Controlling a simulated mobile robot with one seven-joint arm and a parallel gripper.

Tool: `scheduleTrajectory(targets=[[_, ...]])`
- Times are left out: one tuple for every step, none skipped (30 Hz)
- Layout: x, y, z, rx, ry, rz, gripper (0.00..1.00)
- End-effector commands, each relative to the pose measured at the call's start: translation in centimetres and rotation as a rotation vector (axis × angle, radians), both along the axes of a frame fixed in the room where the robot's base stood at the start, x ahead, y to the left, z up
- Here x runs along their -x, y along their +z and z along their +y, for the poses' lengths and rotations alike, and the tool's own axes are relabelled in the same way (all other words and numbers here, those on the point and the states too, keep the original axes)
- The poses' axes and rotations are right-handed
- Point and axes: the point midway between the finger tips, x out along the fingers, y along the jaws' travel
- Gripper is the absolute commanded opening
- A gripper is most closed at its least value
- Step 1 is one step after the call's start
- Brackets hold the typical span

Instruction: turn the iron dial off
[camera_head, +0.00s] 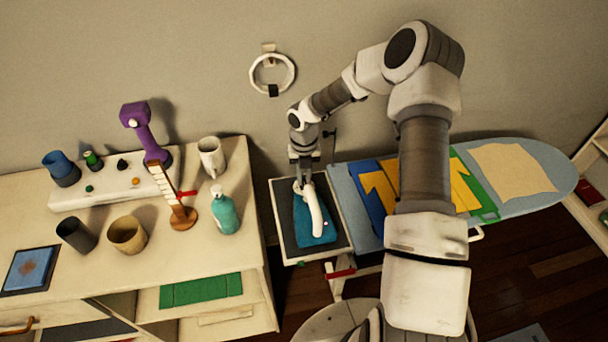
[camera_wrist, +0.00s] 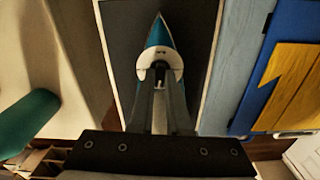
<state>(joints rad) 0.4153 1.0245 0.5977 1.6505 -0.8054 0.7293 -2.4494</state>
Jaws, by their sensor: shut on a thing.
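The iron (camera_head: 317,233) has a teal body and a white handle, and it lies on the dark rest plate (camera_head: 286,236) at the left end of the ironing board. In the wrist view the iron (camera_wrist: 158,35) points its tip away, toward the top of the picture. My gripper (camera_head: 303,187) is at the far end of the iron's handle, and in the wrist view its fingers (camera_wrist: 160,72) close on the white part near the front. The fingers hide the dial, so I cannot tell its setting.
A wooden table (camera_head: 240,275) stands at left with a teal pump bottle (camera_head: 225,213), a white mug (camera_head: 212,157), cups and a purple tool (camera_head: 145,132).

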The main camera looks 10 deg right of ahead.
Motion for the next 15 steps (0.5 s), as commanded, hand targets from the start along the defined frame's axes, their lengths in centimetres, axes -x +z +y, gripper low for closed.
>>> scheduleTrajectory(targets=[[-0.04,0.17,0.00,0.000,0.023,-0.001,0.00],[-0.04,0.15,0.00,0.000,0.036,-0.001,0.00],[-0.04,0.13,0.00,0.000,0.053,-0.001,0.00],[-0.03,0.12,-0.01,0.000,0.064,-0.001,0.00],[-0.03,0.11,-0.01,0.000,0.073,0.000,0.00],[-0.03,0.10,0.00,0.000,0.085,0.000,0.00],[-0.03,0.09,0.00,0.000,0.093,0.000,0.00],[-0.03,0.09,0.00,0.000,0.099,0.000,0.00],[-0.03,0.08,0.00,0.000,0.106,0.000,0.00],[-0.03,0.08,0.00,0.000,0.110,0.000,0.00],[-0.03,0.07,0.00,0.000,0.114,0.000,0.00],[-0.03,0.07,0.00,0.000,0.118,0.000,0.00],[-0.03,0.06,0.01,0.000,0.121,0.000,0.00],[-0.03,0.06,0.00,0.000,0.123,-0.001,0.00],[-0.03,0.05,0.00,0.000,0.124,-0.001,0.00]])
